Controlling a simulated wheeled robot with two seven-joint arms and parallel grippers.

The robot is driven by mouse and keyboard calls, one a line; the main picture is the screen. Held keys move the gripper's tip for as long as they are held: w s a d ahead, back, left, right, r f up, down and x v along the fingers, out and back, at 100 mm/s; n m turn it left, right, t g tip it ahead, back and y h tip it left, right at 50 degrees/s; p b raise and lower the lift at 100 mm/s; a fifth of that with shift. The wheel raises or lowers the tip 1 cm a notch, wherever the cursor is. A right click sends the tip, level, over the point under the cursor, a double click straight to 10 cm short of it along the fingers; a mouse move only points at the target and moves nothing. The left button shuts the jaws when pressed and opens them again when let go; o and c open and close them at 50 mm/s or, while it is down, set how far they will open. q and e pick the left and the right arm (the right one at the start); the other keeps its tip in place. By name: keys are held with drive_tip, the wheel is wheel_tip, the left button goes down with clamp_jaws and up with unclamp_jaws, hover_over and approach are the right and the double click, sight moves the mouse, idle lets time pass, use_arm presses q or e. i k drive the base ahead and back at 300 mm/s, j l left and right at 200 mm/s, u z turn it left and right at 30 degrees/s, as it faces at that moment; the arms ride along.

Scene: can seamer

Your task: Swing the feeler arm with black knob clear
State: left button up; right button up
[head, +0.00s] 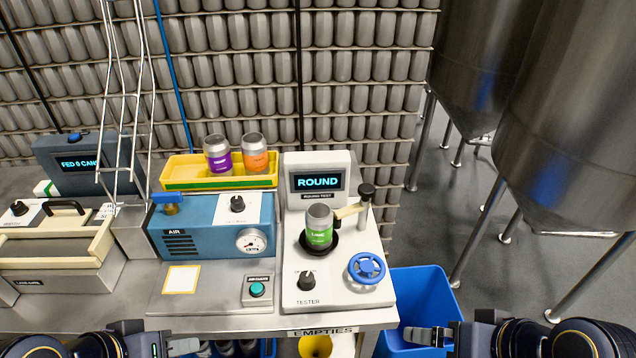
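The feeler arm (349,210) is a short tan bar on the tester, reaching left from a metal post (363,210). The black knob (366,190) tops that post. The arm's tip is at the upper right side of a green-labelled can (319,228), which stands upright on a dark round seat; I cannot tell if they touch. My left gripper (176,344) is at the bottom left edge, in front of the bench and well away from the knob. My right gripper (428,337) is at the bottom right, below and right of the tester. Both are partly cut off, and their finger gaps are unclear.
The tester (330,290) has a ROUND display, a black dial (307,280) and a blue handwheel (366,268). A blue air unit (200,233) stands left of it. A yellow tray (190,184) with two cans is behind. A blue bin (425,290) stands right of the bench.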

sight(366, 189)
drive_tip(key=i+l+u, duration=0.1)
drive_tip(key=l+u, duration=0.4)
drive_tip(key=u, duration=0.25)
drive_tip(key=l+u, duration=0.35)
